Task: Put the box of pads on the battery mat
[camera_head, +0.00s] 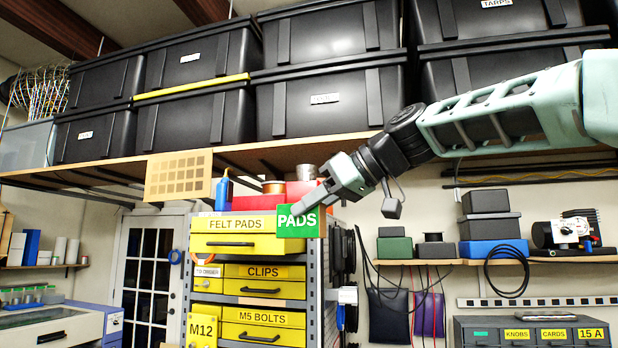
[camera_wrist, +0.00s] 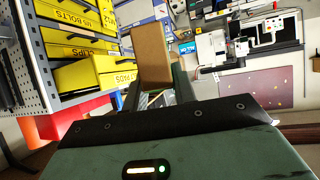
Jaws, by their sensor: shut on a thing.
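The box of pads (camera_head: 298,224) shows a green face with the word PADS in the head view. My gripper (camera_head: 312,208) is shut on it and holds it in the air at the upper right of the yellow drawer cabinet. In the wrist view the box (camera_wrist: 151,52) shows a plain brown side between the fingers of my gripper (camera_wrist: 155,98). I cannot make out the battery mat in either view.
The FELT PADS drawer (camera_head: 232,243) stands out beside the held box. A wooden shelf (camera_head: 290,147) with black bins (camera_head: 330,100) hangs above my gripper. A wall shelf (camera_head: 540,259) with boxes is at the right. The air between cabinet and wall shelf looks mostly open.

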